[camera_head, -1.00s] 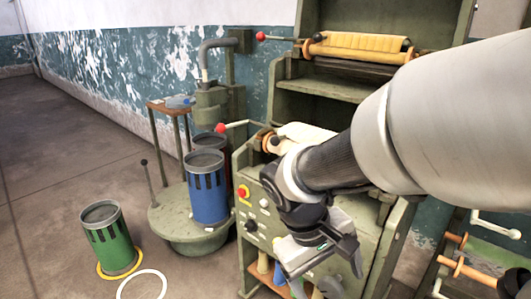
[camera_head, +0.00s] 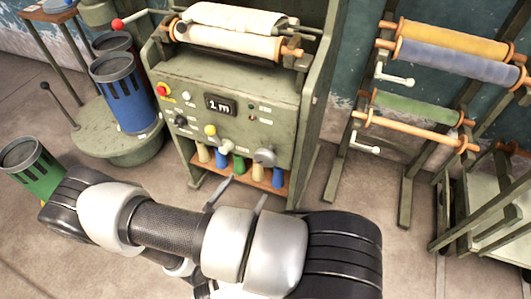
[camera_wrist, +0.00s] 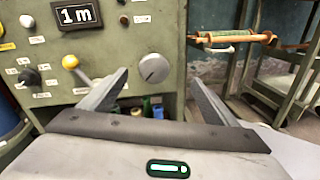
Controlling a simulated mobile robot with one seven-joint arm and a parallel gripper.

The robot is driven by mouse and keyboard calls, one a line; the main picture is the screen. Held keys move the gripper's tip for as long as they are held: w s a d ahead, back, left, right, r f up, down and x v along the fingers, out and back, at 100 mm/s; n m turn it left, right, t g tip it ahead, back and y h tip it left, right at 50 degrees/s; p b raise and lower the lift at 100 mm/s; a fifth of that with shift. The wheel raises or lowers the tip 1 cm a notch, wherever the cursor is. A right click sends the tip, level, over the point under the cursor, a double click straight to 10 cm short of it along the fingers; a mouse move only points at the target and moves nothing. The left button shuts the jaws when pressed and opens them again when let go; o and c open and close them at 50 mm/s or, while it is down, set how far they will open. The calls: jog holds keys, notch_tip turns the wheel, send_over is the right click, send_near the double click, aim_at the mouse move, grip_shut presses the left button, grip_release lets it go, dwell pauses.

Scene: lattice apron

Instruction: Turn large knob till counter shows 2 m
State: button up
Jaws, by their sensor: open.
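The large grey round knob (camera_head: 265,156) is on the lower right of the green machine's front panel (camera_head: 283,122). In the wrist view the knob (camera_wrist: 153,68) shows its face with a dark pointer line, and it appears between my fingertips, farther off. The counter (camera_head: 220,104) on the panel reads 1 m; it also shows at the upper left of the wrist view (camera_wrist: 77,15). My gripper (camera_head: 245,190) is open and empty, in front of and below the knob. In the wrist view its two fingers (camera_wrist: 160,77) are spread and point at the panel. I see no contact with the knob.
A yellow knob (camera_head: 211,130) and a red button (camera_head: 162,90) sit left on the panel. Several coloured spools stand on a shelf (camera_head: 282,188) below. A blue canister (camera_head: 124,95) stands left; a roll rack (camera_head: 410,130) stands right. Bare floor lies between machine and rack.

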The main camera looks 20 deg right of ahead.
aim_at(264, 160)
jog(key=w+d, duration=0.4)
jog(key=w+d+f+n+t+b, duration=0.1)
jog(key=w+d, duration=0.3)
jog(key=w+d+f+n+t+y+b, duration=0.1)
jog(key=w+d, duration=0.3)
jog(key=shift+d+f, duration=0.15)
jog(key=shift+f, duration=0.1)
jog(key=shift+s, duration=0.1)
jog(key=c, duration=1.1)
